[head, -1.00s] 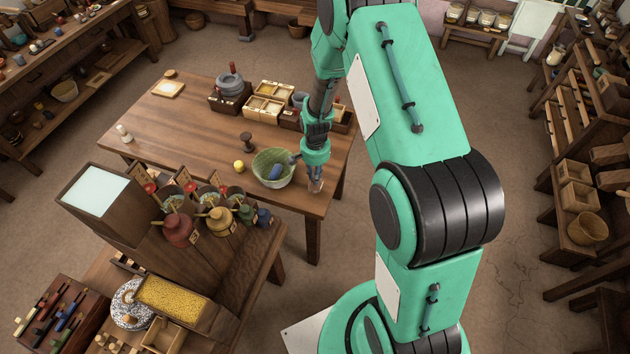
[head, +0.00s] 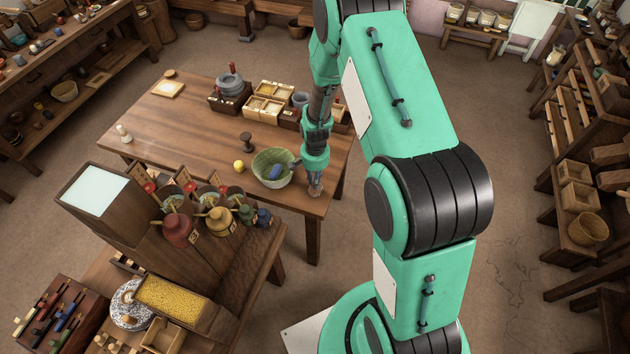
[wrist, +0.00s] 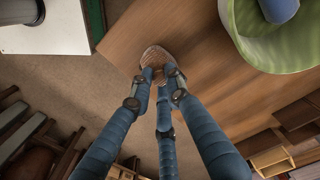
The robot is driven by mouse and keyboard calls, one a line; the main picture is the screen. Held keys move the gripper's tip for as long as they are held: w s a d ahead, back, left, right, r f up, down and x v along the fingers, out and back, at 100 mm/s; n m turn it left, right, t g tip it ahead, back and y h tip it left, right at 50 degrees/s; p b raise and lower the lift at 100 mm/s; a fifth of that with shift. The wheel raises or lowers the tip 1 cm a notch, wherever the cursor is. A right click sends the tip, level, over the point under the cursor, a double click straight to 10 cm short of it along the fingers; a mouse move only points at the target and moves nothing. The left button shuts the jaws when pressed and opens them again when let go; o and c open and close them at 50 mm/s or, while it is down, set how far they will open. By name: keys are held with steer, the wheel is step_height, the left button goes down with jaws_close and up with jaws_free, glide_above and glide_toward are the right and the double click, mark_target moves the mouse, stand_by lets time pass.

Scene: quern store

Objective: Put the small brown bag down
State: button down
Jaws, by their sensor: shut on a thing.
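The small brown bag (wrist: 157,57) is between the blue fingertips of my gripper (wrist: 161,76) in the wrist view. The fingers are shut on it, and they hide part of it. In the head view the bag (head: 315,191) shows just under my gripper (head: 315,180), at the near right corner of the wooden table (head: 185,125). I cannot tell whether its underside touches the tabletop.
A green bowl (head: 285,178) with a blue thing (head: 276,172) in it stands close to the left of my gripper. A yellow ball (head: 239,167) and a dark spool-shaped piece (head: 247,141) lie beyond it. Wooden boxes (head: 265,108) stand at the back. The table's left middle is clear.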

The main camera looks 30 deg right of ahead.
steer(key=shift+f, duration=0.15)
steer(key=c, duration=1.7)
jaws_free()
steer(key=shift+o, duration=0.2)
steer(key=shift+r, duration=0.2)
step_height(320, 180, up, 12)
steer(key=p, duration=0.1)
